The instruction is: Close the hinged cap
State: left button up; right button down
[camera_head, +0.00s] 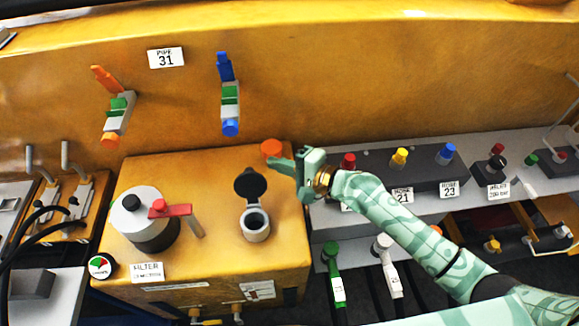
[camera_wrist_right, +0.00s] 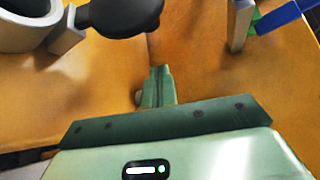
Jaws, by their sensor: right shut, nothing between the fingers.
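The hinged cap (camera_head: 250,184) is a round black lid. It stands raised, open, at the back of a light grey filler neck (camera_head: 256,224) on top of the yellow box. The neck's dark opening shows. My right gripper (camera_head: 275,163) is shut and empty, to the right of the cap and slightly behind it, apart from it. In the right wrist view the shut fingers (camera_wrist_right: 158,85) point over the yellow surface, with the dark cap (camera_wrist_right: 125,14) and the neck (camera_wrist_right: 28,22) at upper left. My left gripper is not in view.
A black and silver filter housing (camera_head: 146,220) with a red handle (camera_head: 170,209) stands left of the neck. An orange knob (camera_head: 271,148) is close to my right gripper. Orange and blue levers (camera_head: 229,95) are on the wall behind. Coloured connectors line the right shelf.

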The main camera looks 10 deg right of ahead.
aim_at(250, 181)
jog(key=x, duration=0.4)
jog(key=shift+a+f, duration=0.1)
jog(key=shift+a, duration=0.05)
jog(key=s+p, duration=0.1)
jog(key=s+r+p, duration=0.1)
jog(key=s, duration=0.1)
jog(key=shift+s+r, duration=0.15)
jog(key=shift+s, duration=0.2)
